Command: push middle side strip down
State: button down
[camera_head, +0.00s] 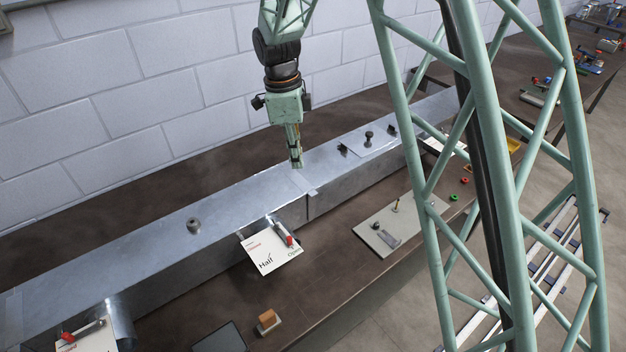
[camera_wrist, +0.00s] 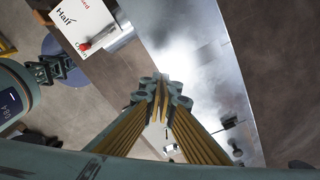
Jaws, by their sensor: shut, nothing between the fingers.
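The long sheet-metal duct (camera_head: 110,262) lies along the dark bench. A narrow strip (camera_head: 303,184) crosses its top near the middle, at a seam. A small tab (camera_head: 313,192) sticks out at the strip's front end, over the duct's front edge. My gripper (camera_head: 297,163) is shut and empty, pointing down just above the strip. I cannot tell whether it touches. In the wrist view, my shut fingers (camera_wrist: 163,87) sit over the duct's edge (camera_wrist: 185,35) and hide the strip.
A white "Half" damper plate (camera_head: 268,252) with a red handle (camera_head: 287,239) stands at the duct's front, left of my gripper. An access panel (camera_head: 362,146) with a dark knob lies to the right. A grey plate (camera_head: 385,238) lies on the bench.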

jog(key=shift+a+r, duration=0.1)
jog(key=shift+r, duration=0.9)
jog(key=s+d+r+n+t+y+b, duration=0.15)
jog(key=s+d+r+n+b, duration=0.55)
jog(key=s+d+r, duration=1)
jog(key=s+d+n, duration=0.2)
jog(key=s+n, duration=0.1)
jog(key=s, duration=0.6)
jog(key=s+d+n+t+b, duration=0.1)
jog(key=s+d+n, duration=0.2)
jog(key=s, duration=0.7)
jog(key=s+d+n+t+b, duration=0.1)
jog(key=s+d+n, duration=0.2)
jog(key=s, duration=0.6)
jog(key=shift+s+f+n, duration=0.2)
jog(key=shift+s+n, duration=0.1)
jog(key=shift+n, duration=0.9)
